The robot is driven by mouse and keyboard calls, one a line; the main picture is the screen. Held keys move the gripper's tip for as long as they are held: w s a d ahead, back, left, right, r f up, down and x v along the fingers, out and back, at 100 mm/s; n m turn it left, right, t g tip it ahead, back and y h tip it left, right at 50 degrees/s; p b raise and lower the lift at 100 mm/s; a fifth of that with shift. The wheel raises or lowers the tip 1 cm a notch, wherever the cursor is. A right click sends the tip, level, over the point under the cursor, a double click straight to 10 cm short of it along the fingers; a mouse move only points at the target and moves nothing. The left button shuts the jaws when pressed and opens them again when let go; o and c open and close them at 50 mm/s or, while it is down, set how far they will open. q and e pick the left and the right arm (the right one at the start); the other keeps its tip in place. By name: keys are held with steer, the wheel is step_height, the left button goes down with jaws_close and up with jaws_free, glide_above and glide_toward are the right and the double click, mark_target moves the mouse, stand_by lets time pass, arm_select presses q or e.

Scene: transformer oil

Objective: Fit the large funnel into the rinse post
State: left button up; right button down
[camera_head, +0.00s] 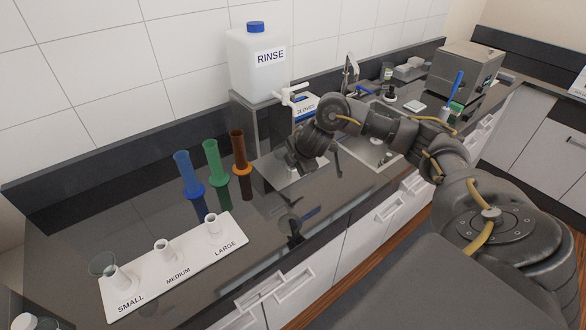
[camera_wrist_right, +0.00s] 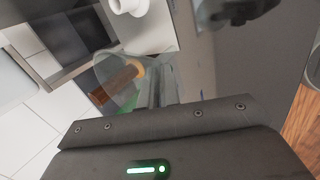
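The large funnel (camera_wrist_right: 118,84) is clear glass. In the right wrist view it sits at my right gripper's fingers (camera_wrist_right: 158,88), which look closed on it. In the head view my right gripper (camera_head: 308,158) hangs in front of the metal rinse stand (camera_head: 252,135); the funnel is hard to make out there. A white hollow post (camera_wrist_right: 130,6) shows at the top of the wrist view, apart from the funnel; it looks like the rinse post. The arm hides the post in the head view. My left gripper is not in view.
The white rack (camera_head: 190,262) has bare MEDIUM and LARGE posts; a clear funnel (camera_head: 103,265) sits on SMALL. Blue (camera_head: 188,173), green (camera_head: 216,160) and brown (camera_head: 240,152) cylinders stand left of the rinse stand. The RINSE jug (camera_head: 258,62) and white tap (camera_head: 288,97) are above.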

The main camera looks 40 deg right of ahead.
steer(key=w+d+b, duration=0.5)
steer(key=w+d, duration=0.4)
steer(key=d, duration=0.1)
steer(key=shift+w+b, duration=0.35)
steer(key=shift+w, duration=0.05)
stand_by(0.5)
steer(key=shift+d, duration=0.1)
steer(key=shift+p, duration=0.4)
steer(key=shift+p, duration=0.95)
stand_by(1.6)
steer(key=shift+f+b, duration=1.65)
steer(key=shift+f, duration=1.25)
steer(key=c, duration=1.5)
jaws_free()
steer(key=shift+c, duration=0.2)
